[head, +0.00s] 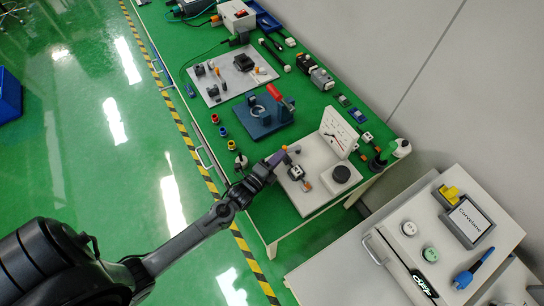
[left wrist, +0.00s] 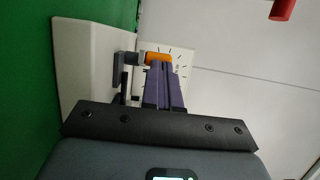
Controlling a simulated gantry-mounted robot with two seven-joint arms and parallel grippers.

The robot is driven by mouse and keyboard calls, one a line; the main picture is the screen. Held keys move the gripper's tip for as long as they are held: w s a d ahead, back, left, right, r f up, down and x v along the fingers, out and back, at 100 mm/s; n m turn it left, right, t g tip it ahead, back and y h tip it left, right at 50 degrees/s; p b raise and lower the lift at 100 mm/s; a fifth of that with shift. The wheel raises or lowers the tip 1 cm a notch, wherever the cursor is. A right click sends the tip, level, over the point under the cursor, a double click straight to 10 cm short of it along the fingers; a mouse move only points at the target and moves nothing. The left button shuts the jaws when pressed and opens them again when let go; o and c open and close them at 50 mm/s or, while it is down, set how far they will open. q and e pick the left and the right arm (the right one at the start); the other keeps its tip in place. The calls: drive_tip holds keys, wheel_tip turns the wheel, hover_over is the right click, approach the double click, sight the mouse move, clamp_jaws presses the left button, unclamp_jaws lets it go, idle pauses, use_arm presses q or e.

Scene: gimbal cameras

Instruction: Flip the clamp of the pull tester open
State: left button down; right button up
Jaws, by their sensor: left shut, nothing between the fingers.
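My left gripper (head: 278,157) is shut and empty at the base's left edge. In the left wrist view its purple fingers (left wrist: 165,88) lie side by side, their tips close to an orange piece (left wrist: 158,58) on a grey arm. I cannot tell if they touch. The panel (left wrist: 183,62) shows behind. My right gripper is out of view.
A blue fixture with a red handle (head: 280,97) stands behind the tester on the green bench. A grey plate (head: 215,75) with black parts lies farther back. A separate white cabinet (head: 450,215) is at the lower right.

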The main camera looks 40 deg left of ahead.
use_arm(q)
drive_tip(key=shift+w+a+r, duration=0.1)
drive_tip(key=shift+w+a, duration=0.05)
drive_tip(key=shift+a, duration=0.1)
drive_tip(key=shift+w+a+p, duration=0.2)
drive_tip(key=shift+a+p, duration=0.15)
drive_tip(key=shift+a, duration=0.15)
idle(0.3)
drive_tip(key=shift+s+d, duration=0.15)
drive_tip(key=shift+s, duration=0.05)
drive_tip(key=s+d+p, duration=0.2)
drive_tip(key=s, duration=0.1)
drive_tip(key=shift+s, duration=0.1)
drive_tip(key=s, duration=0.2)
drive_tip(key=s+a, duration=0.1)
drive_tip(key=s, duration=0.5)
drive_tip(key=shift+s+a, duration=0.25)
drive_tip(key=shift+a, duration=0.05)
drive_tip(key=shift+s+a, duration=0.15)
drive_tip(key=shift+s, duration=0.35)
